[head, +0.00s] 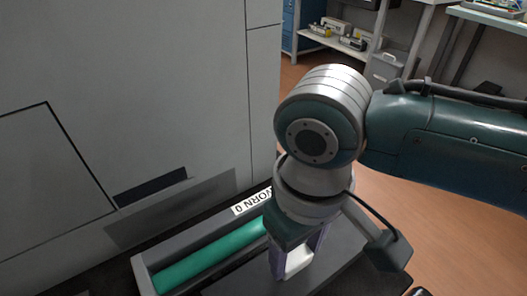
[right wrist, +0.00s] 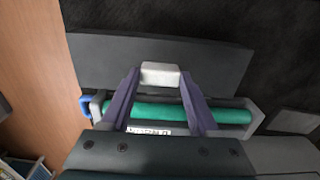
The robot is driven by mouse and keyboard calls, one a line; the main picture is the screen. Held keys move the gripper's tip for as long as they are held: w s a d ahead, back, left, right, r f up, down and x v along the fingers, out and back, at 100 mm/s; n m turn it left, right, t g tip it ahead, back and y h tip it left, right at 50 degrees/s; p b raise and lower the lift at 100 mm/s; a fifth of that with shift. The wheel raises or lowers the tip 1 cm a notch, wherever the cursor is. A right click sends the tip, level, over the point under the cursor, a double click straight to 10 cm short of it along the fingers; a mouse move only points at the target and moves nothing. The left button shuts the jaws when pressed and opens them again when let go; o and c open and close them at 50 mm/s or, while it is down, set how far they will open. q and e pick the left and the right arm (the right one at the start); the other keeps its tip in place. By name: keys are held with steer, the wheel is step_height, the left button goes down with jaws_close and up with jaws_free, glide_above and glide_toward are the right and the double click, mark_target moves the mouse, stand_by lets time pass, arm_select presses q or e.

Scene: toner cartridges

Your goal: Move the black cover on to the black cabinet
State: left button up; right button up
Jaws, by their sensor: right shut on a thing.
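The black cover (head: 355,245) is a flat dark plate with a white block-like handle (head: 298,260). My right gripper (head: 295,268) points down, its purple fingers shut on the handle. In the right wrist view the cover (right wrist: 215,62) spans the width behind the fingers (right wrist: 160,75), with the handle (right wrist: 160,72) between them. The cover lies next to a grey cartridge tray (head: 140,272) with a green roller (head: 205,258). A black surface (right wrist: 160,15) beyond the cover may be the black cabinet's top. I cannot tell whether the cover touches it. My left gripper is not in view.
A large grey machine (head: 130,90) stands at the left, close to the tray. Wooden floor (head: 440,235) is open at the right. A shelf (head: 345,45) with equipment and a workbench (head: 490,15) stand at the back. A blue part (right wrist: 84,106) sits at the tray's end.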

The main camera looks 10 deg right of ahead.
mark_target(296, 258)
steer(key=shift+f, duration=0.15)
steer(key=o, duration=1.4)
step_height(296, 258, up, 12)
steer(key=p, duration=0.4)
steer(key=s+a+t+y, duration=0.1)
steer(key=s+a+y, duration=0.2)
steer(key=s, duration=0.2)
steer(key=s+d+t+h, duration=0.1)
steer(key=s+d, duration=0.1)
steer(key=d, duration=0.2)
steer(key=s+d+m+h, duration=0.1)
steer(key=s+d, duration=0.1)
steer(key=d, duration=0.2)
steer(key=s+d+m+t, duration=0.1)
steer(key=s+d, duration=0.2)
steer(key=shift+d+f+t+h, duration=0.25)
steer(key=shift+d+t+h, duration=0.05)
steer(key=shift+d+h, duration=0.1)
